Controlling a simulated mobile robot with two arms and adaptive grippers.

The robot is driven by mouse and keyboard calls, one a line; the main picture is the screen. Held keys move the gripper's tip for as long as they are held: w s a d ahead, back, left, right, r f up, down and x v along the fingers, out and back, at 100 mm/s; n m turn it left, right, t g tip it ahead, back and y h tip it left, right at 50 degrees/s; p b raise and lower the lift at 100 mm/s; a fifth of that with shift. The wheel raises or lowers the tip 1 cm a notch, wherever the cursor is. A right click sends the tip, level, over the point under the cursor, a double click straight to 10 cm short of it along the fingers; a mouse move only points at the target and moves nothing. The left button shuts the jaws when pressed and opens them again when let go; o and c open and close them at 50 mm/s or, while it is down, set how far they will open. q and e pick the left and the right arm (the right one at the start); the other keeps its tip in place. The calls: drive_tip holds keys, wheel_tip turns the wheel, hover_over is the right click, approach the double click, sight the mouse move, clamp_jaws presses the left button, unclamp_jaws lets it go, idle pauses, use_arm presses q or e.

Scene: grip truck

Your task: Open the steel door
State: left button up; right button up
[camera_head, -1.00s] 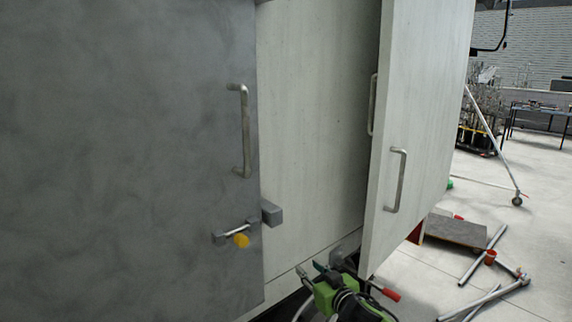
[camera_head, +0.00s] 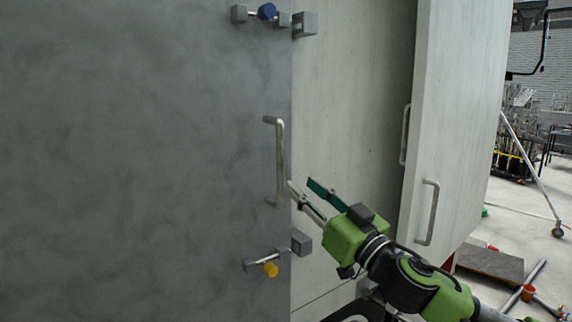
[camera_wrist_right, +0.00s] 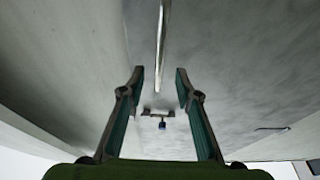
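The grey steel door (camera_head: 140,160) fills the left of the head view, its right edge lying flush with the pale panel beside it. Its upright metal handle (camera_head: 280,160) sits near that edge. A latch with a blue knob (camera_head: 267,11) is above the handle and one with a yellow knob (camera_head: 271,269) below. My right gripper (camera_head: 302,183) is at the handle's lower right. In the wrist view it (camera_wrist_right: 158,74) is open and empty, with the handle (camera_wrist_right: 161,45) seen ahead between its fingertips. Contact cannot be told. My left gripper is not in view.
A pale door (camera_head: 455,130) with a handle (camera_head: 429,212) stands ajar to the right of my arm. Metal tubes (camera_head: 524,284), a dark board (camera_head: 489,263) and a red cup (camera_head: 528,293) lie on the floor at right. A wheeled stand leg (camera_head: 532,165) is farther back.

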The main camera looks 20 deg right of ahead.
sight(282, 167)
drive_tip(key=p+x, duration=0.3)
drive_tip(key=x, duration=0.5)
drive_tip(key=shift+w+a+r, duration=0.1)
drive_tip(key=shift+w+r, duration=0.05)
drive_tip(key=shift+w, duration=0.15)
drive_tip(key=shift+w+a+r+p, duration=0.1)
drive_tip(key=shift+w+p, duration=0.1)
drive_tip(key=shift+w, duration=0.15)
drive_tip(key=shift+w+a+r+p, duration=0.1)
drive_tip(key=shift+w+a+p, duration=0.1)
drive_tip(key=shift+w, duration=0.1)
drive_tip(key=shift+f, duration=0.1)
clamp_jaws()
drive_tip(key=shift+s+d, duration=0.1)
drive_tip(key=shift+s, duration=0.05)
drive_tip(key=shift+s+d+f, duration=0.1)
drive_tip(key=shift+s, duration=0.5)
drive_tip(key=shift+s+d+b, duration=0.1)
drive_tip(key=shift+s+d, duration=0.1)
drive_tip(key=shift+s, duration=0.65)
drive_tip(key=shift+s+d+b, duration=0.1)
drive_tip(key=shift+s+d, duration=0.1)
drive_tip(key=shift+s, duration=0.6)
drive_tip(key=shift+s+d+b, duration=0.1)
drive_tip(key=shift+s+d, duration=0.1)
drive_tip(key=shift+s, duration=0.65)
drive_tip(key=shift+s, duration=0.1)
